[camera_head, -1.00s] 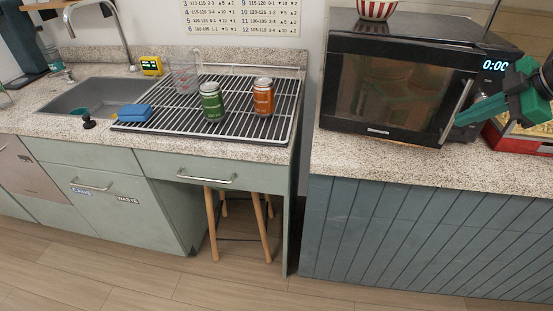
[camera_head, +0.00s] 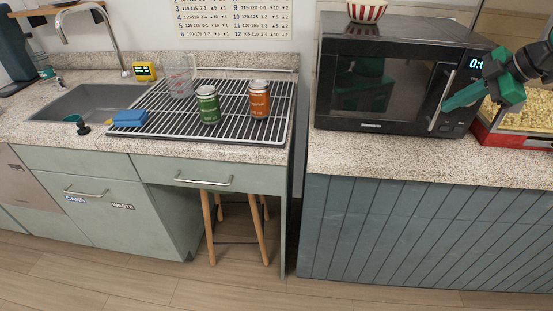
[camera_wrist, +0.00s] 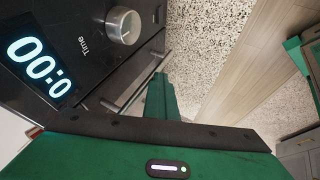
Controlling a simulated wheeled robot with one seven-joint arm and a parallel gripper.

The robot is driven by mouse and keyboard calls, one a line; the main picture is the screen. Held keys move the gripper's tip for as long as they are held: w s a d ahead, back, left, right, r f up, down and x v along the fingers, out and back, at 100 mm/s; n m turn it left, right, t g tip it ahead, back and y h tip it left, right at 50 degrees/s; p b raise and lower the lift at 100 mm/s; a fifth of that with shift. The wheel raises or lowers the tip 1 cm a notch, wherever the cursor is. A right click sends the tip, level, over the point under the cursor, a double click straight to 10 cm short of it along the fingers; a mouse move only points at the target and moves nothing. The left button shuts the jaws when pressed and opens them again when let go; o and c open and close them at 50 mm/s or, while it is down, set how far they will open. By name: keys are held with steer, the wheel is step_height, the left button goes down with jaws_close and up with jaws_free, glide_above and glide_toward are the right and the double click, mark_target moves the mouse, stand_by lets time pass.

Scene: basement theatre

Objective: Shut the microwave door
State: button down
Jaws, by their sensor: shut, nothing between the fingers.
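The black microwave (camera_head: 400,30) stands on the speckled counter. Its dark glass door (camera_head: 375,85) looks flush, or very nearly flush, with the front; I cannot tell if it is latched. The silver upright door handle (camera_head: 441,100) is at the door's right side. My green gripper (camera_head: 447,106) is shut and empty, its fingertips beside the handle, in front of the control panel. In the wrist view, the shut fingers (camera_wrist: 160,86) lie close beside the handle bar (camera_wrist: 128,92); contact is unclear. The time knob (camera_wrist: 124,25) and lit clock (camera_wrist: 38,66) show there.
A red-and-white striped bowl (camera_head: 367,12) sits on the microwave. A red-based popcorn case (camera_head: 515,135) stands close on the right, behind my arm. The counter strip (camera_head: 390,156) before the microwave is clear. Cans (camera_head: 259,98) stand on the rack at left.

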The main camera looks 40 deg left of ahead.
steer(key=shift+w+r, duration=0.15)
steer(key=shift+w, duration=0.15)
steer(key=s+d+r, duration=0.5)
steer(key=d+r, duration=0.3)
steer(key=d, duration=0.1)
steer(key=s+d+f+m+h, duration=0.1)
steer(key=s+d+m, duration=0.15)
steer(key=d, duration=0.25)
steer(key=s+d+f+m+t+h, duration=0.1)
steer(key=d+m, duration=0.3)
steer(key=s+d+f+m+h, duration=0.1)
steer(key=s+d+m, duration=0.15)
steer(key=d, duration=0.25)
steer(key=s+d+f+m+h, duration=0.2)
steer(key=s+d+f+m, duration=0.3)
steer(key=s+d+m, duration=0.5)
steer(key=s+d+f+m+g, duration=0.1)
steer(key=s+d+f+m, duration=0.2)
steer(key=s, duration=0.6)
steer(key=s+d+f+m+g+h, duration=0.1)
steer(key=s+d+f+m, duration=0.2)
steer(key=s, duration=0.6)
steer(key=s+d+f+m+g+h, duration=0.1)
steer(key=s+d+f+m, duration=0.2)
steer(key=s, duration=0.6)
steer(key=shift+d+f+m, duration=0.35)
steer(key=shift+d+m, duration=0.55)
steer(key=shift+m, duration=0.3)
